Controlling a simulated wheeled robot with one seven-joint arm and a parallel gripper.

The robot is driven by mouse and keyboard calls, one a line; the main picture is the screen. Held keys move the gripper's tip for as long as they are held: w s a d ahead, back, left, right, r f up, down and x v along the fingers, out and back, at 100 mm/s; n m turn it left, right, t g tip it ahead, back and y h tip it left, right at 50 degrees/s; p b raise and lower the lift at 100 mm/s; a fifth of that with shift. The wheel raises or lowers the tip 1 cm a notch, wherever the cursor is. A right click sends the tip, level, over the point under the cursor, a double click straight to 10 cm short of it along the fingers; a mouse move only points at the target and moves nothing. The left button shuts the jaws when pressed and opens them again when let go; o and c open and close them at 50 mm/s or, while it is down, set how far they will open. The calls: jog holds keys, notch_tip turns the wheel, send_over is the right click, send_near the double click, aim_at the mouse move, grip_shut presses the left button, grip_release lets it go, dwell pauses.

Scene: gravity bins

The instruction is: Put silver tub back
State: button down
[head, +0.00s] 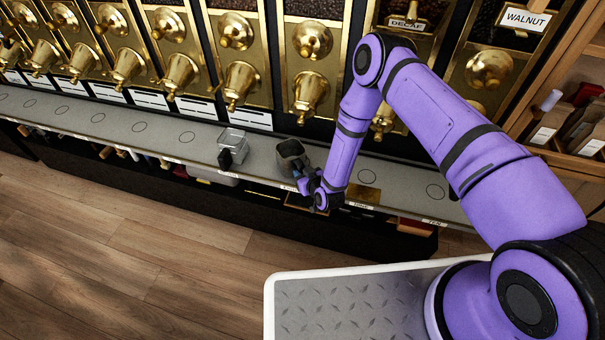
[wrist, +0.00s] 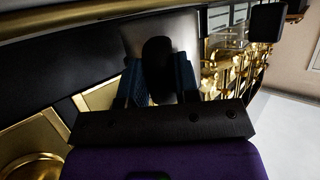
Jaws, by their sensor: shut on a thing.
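The silver tub (head: 291,157) is at the grey ledge in front of the brass bins, right of the clear tub. My gripper (head: 305,179) is on its near side, shut on its dark handle. In the wrist view the two blue fingers of my gripper (wrist: 160,76) stand either side of the black handle, with the tub's grey wall (wrist: 183,32) behind it. The tub looks upright. I cannot tell whether its base touches the ledge or is just above it.
A clear tub (head: 234,139) with a black handle stands on the ledge (head: 205,134) close to the left. Brass spouts (head: 309,88) hang over the ledge. Marked circles on the ledge to the left (head: 139,127) and far right (head: 435,191) are bare.

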jog(key=shift+f, duration=0.45)
jog(key=c, duration=0.8)
grip_release()
jog(key=v, duration=1)
jog(key=shift+s+d, duration=0.2)
jog(key=shift+s, duration=0.15)
